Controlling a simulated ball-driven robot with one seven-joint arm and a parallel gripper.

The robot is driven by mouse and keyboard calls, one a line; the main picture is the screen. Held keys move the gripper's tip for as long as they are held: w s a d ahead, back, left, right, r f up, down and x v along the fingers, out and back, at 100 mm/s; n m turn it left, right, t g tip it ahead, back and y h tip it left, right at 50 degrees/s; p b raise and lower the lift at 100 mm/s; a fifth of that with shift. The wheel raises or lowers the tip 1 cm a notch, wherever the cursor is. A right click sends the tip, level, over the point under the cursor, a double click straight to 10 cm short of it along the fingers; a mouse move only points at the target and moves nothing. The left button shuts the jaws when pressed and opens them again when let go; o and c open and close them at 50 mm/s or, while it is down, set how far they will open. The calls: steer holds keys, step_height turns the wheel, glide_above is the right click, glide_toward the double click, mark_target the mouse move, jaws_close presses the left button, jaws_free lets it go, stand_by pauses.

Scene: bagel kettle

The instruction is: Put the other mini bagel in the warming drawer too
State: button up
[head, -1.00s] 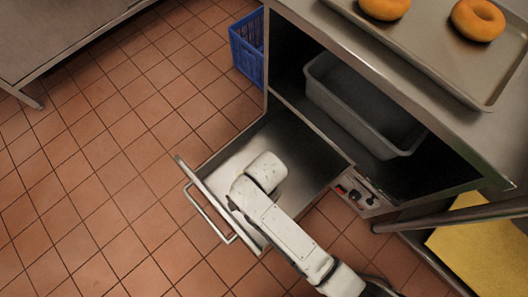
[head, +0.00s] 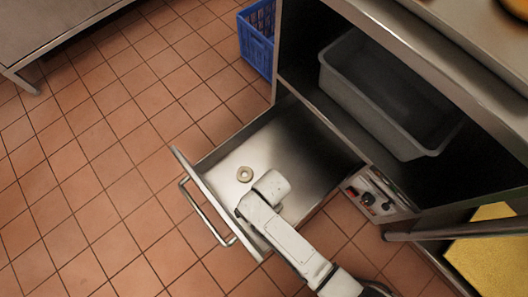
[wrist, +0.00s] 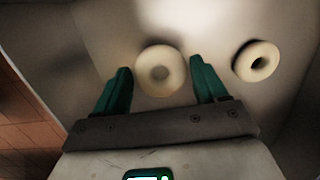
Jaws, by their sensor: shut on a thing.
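The warming drawer (head: 298,140) is pulled open, and its bare metal floor shows. One mini bagel (head: 245,174) lies flat on that floor near the drawer front, just left of my wrist in the head view. In the wrist view a mini bagel (wrist: 177,62) is between the green fingers of my gripper (wrist: 160,74), which is shut on it low inside the drawer. The other mini bagel (wrist: 244,62) lies to the right, apart from the fingers. In the head view my wrist hides the fingers and the held bagel.
A grey bin (head: 345,103) stands on the shelf above the drawer. A control panel with knobs (head: 370,192) is right of the drawer. The drawer handle (head: 203,216) sticks out over the tiled floor. A blue crate (head: 257,39) and yellow cloth (head: 492,250) are nearby.

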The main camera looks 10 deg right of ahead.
step_height(320, 180, down, 4)
steer(key=shift+f+b, duration=0.1)
steer(key=shift+b, duration=1)
steer(key=shift+f, duration=0.1)
steer(key=o, duration=1)
steer(key=shift+o, duration=0.2)
steer(key=r+p, duration=0.2)
steer(key=r, duration=0.2)
steer(key=r+p, duration=0.2)
steer(key=r, duration=0.2)
steer(key=d+r+p, duration=0.1)
steer(key=r+p, duration=0.2)
steer(key=r, duration=0.1)
steer(key=shift+w+d+r, duration=0.1)
steer(key=shift+w, duration=0.25)
